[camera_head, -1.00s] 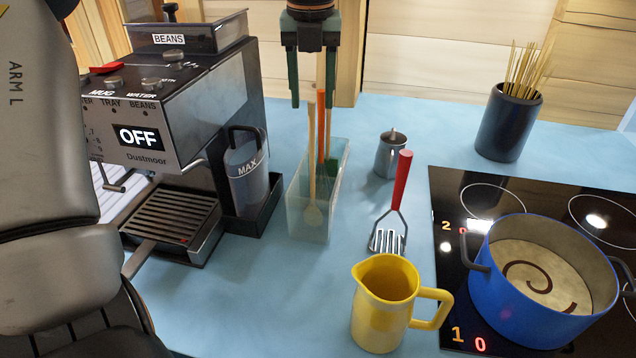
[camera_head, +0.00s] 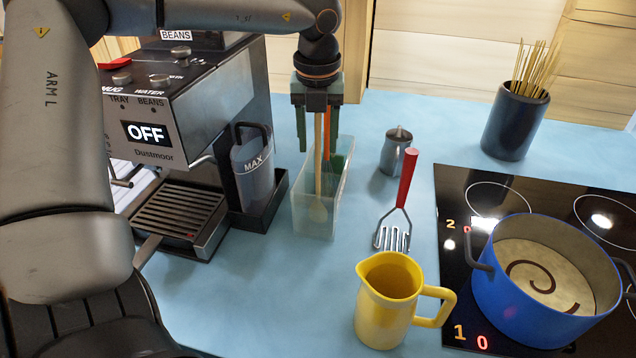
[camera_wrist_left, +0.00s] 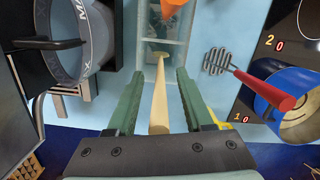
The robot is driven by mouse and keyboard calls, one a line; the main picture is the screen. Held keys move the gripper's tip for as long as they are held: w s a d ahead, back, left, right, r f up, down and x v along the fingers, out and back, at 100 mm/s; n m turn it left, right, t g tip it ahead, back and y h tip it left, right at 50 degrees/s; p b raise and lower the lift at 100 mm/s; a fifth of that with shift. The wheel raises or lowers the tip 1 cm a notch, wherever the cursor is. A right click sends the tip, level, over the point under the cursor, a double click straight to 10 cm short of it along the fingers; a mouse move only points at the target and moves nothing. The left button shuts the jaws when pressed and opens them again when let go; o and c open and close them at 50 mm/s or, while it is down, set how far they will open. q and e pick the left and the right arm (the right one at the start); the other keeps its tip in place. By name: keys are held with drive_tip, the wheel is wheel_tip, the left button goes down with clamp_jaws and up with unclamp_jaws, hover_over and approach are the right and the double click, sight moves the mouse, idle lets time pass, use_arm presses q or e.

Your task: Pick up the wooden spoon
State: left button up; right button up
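The wooden spoon (camera_head: 318,178) stands upright, bowl down, in a clear plastic container (camera_head: 300,222) on the blue counter. My left gripper (camera_head: 318,148) is open above the container and points down. Its two green fingers are on either side of the upper spoon handle. In the left wrist view the spoon (camera_wrist_left: 160,98) runs between the open fingers of the left gripper (camera_wrist_left: 160,75), with gaps visible on both sides. An orange-handled utensil (camera_head: 327,130) with a green part stands in the same container, behind the spoon. My right gripper is not in view.
A coffee machine (camera_head: 185,110) with a MAX-marked tank (camera_head: 252,175) stands close left. To the right are a metal jug (camera_head: 393,155), a red-handled masher (camera_head: 404,190), a yellow pitcher (camera_head: 383,310) and a blue pot (camera_head: 530,310) on the hob. A dark holder (camera_head: 513,125) stands at the back right.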

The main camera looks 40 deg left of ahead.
use_arm(q)
clamp_jaws()
drive_tip(key=shift+r, duration=0.1)
idle(0.6)
